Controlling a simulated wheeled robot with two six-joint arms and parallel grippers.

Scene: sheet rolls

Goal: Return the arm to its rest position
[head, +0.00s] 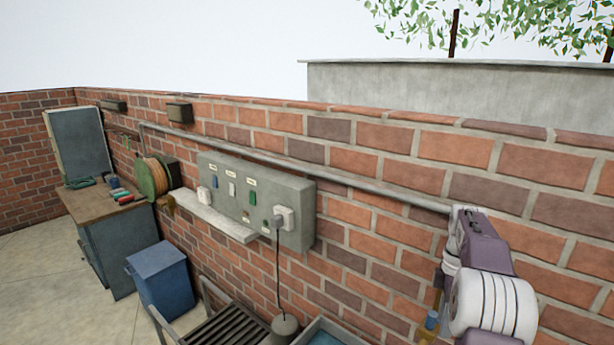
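My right arm, purple and white, reaches in at the lower right, in front of the brick wall. My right gripper (434,314) shows only in part beside the white round joint, as small dark, yellowish and blue pieces. Its fingers are too small and too covered to tell whether they are open or shut. No held thing can be made out. My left gripper and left arm are out of view.
A grey switch panel (258,196) with a white plug (284,217) and hanging cord is on the brick wall (350,265). A pipe (330,181) runs above it. A workbench (100,202), blue bin (160,279) and slatted rack (232,326) stand left. Paving (35,275) is clear.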

